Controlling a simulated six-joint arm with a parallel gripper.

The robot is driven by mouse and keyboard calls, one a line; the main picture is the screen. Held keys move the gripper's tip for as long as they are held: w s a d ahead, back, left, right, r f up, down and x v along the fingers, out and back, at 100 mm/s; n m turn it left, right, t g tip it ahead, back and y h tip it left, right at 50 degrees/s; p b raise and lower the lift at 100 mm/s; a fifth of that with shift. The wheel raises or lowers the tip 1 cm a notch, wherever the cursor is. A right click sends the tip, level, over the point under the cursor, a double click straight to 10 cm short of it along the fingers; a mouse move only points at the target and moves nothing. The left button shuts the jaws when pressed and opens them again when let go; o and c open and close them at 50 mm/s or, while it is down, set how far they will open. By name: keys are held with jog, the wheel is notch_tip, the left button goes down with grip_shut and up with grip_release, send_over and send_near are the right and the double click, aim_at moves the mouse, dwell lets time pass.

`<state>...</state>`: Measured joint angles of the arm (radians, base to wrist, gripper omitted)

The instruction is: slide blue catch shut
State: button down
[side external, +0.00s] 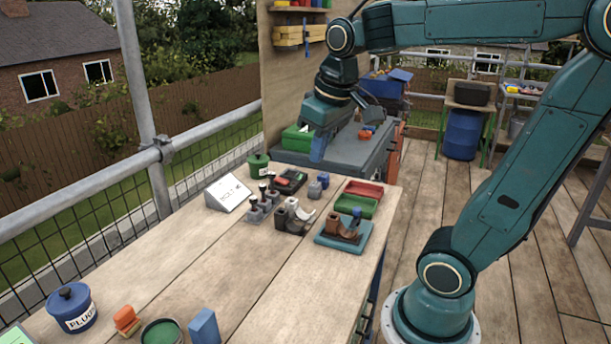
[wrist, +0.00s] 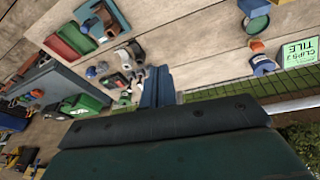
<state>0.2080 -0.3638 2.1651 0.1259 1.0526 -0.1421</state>
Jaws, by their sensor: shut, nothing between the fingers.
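A small blue part (side external: 356,213), which may be the catch, stands on a brown piece (side external: 340,228) on a teal board (side external: 322,240). It is too small to tell whether the catch is open or shut. The teal board also shows at the top of the wrist view (wrist: 121,16). The fingers also show in the wrist view (wrist: 158,82).
Red (side external: 364,188) and green (side external: 352,205) trays sit behind the board. Grey and white pieces (side external: 292,214), small blue blocks (side external: 318,186) and a white sign (side external: 228,192) stand left of it. A green box (side external: 298,138) sits on a grey cabinet. The bench's middle is clear.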

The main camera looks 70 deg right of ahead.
jog(key=w+d+f+m+g, duration=0.2)
jog(key=w+d, duration=0.2)
jog(key=d, duration=0.4)
jog(key=w+d+f+m+g, duration=0.15)
jog(key=w+d, duration=0.25)
jog(key=d, duration=0.4)
jog(key=s+d+f+m+g+y, duration=0.1)
jog(key=d+f+y, duration=0.1)
jog(key=d+f, duration=0.4)
jog(key=s+d+f+m+g+y, duration=0.1)
jog(key=d+f+m+y, duration=0.1)
jog(key=d+f, duration=0.5)
jog(key=shift+d+f, duration=0.3)
jog(key=shift+d, duration=2.1)
jog(key=shift+s+f+g, duration=0.1)
jog(key=shift+g, duration=0.15)
send_near(355, 219)
jog(key=d+f, duration=0.1)
jog(key=w+d+f, duration=0.2)
jog(key=f, duration=0.1)
jog(key=shift+w+d, duration=0.25)
jog(key=shift+s+a+f, duration=0.1)
jog(key=shift+s+a, duration=1.15)
